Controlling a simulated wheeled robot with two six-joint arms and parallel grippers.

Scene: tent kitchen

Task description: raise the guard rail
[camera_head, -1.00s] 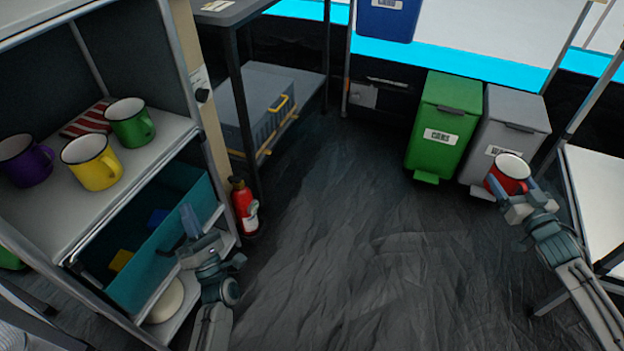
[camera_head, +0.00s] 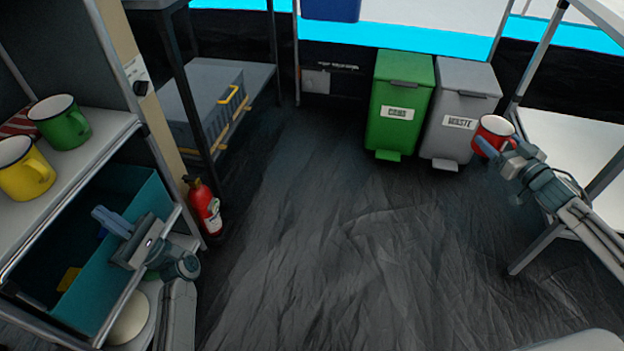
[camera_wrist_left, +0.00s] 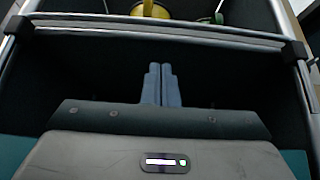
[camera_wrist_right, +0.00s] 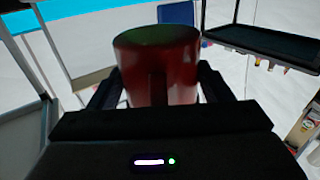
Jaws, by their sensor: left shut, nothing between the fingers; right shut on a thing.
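A grey metal rail (camera_head: 75,196) runs along the front edge of the mug shelf at the left. It looks low, level with the shelf edge. In the left wrist view the rail (camera_wrist_left: 150,36) spans the shelf front, with dark brackets at both ends. My left gripper (camera_head: 104,218) is shut and empty, below and in front of the rail, by the teal bin. Its fingers (camera_wrist_left: 160,85) point toward the shelf and stay apart from the rail. My right gripper (camera_head: 500,146) is shut on a red mug (camera_head: 493,134), held upright at the right; the mug (camera_wrist_right: 160,70) fills its wrist view.
A yellow mug (camera_head: 25,170) and a green mug (camera_head: 60,122) stand on the shelf. The teal bin (camera_head: 115,285) sits below. A fire extinguisher (camera_head: 204,207) stands beside the rack. Green (camera_head: 398,90) and grey (camera_head: 462,100) waste bins stand behind. The middle floor is clear.

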